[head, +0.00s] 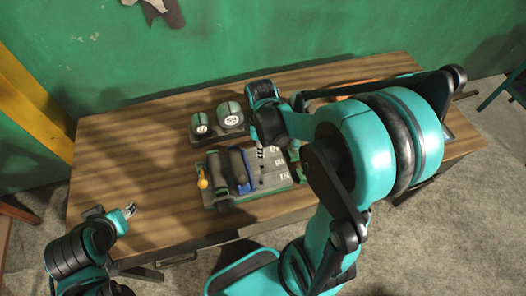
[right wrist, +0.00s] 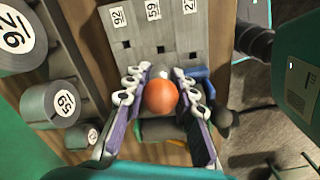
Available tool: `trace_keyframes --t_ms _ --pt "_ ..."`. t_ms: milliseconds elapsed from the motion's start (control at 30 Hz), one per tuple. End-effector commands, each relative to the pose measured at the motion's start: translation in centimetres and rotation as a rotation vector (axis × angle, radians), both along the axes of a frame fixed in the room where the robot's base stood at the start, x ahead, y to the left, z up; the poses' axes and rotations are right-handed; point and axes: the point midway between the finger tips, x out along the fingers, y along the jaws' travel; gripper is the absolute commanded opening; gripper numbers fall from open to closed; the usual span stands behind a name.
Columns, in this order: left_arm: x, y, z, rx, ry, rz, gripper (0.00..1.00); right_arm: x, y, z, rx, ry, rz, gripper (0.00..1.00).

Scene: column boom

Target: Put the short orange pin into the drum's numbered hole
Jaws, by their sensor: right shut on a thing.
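My right gripper (right wrist: 160,90) is shut on the orange pin (right wrist: 160,97). Its round orange head faces the wrist camera and hides most of its shaft. The gripper is over the grey board (right wrist: 178,20), which has square holes below white labels. One label reads 92 (right wrist: 117,16), the middle one 59 (right wrist: 153,9); the third is cut off. In the head view the right fingers (head: 261,151) are above the board, and the pin is not clear. Numbered drums (right wrist: 50,104) lie left in the wrist view. My left gripper (head: 129,210) is near the table's left front, fingers unclear.
The wooden table (head: 130,150) is clear at left. In the head view two drums (head: 230,114) sit on a dark rack behind the board. Dark cylinders (head: 217,168), a blue part (head: 247,186) and a yellow-knobbed lever (head: 202,182) are at the board's left.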

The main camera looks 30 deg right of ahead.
Motion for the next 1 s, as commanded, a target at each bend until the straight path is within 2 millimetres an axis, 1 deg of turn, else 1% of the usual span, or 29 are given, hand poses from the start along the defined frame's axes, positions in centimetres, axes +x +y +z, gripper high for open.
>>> trace_keyframes --t_ms 167,500,600,733,1000 --pt "0.0 0.0 -1.0 0.000 0.000 0.000 0.40 0.0 0.0 -1.2 0.000 0.000 0.001 0.00" --pt "0.0 0.0 -4.0 0.000 0.000 0.000 0.40 0.0 0.0 -4.8 0.000 0.000 0.000 0.00" --pt "0.0 0.0 -4.6 0.000 0.000 0.000 0.40 0.0 0.0 -5.6 0.000 0.000 0.000 0.00" --pt "0.0 0.0 -4.9 0.000 0.000 0.000 0.40 0.0 0.0 -6.0 0.000 0.000 0.000 0.00" --pt "0.0 0.0 -4.8 0.000 0.000 0.000 0.40 0.0 0.0 -5.9 0.000 0.000 0.000 0.00"
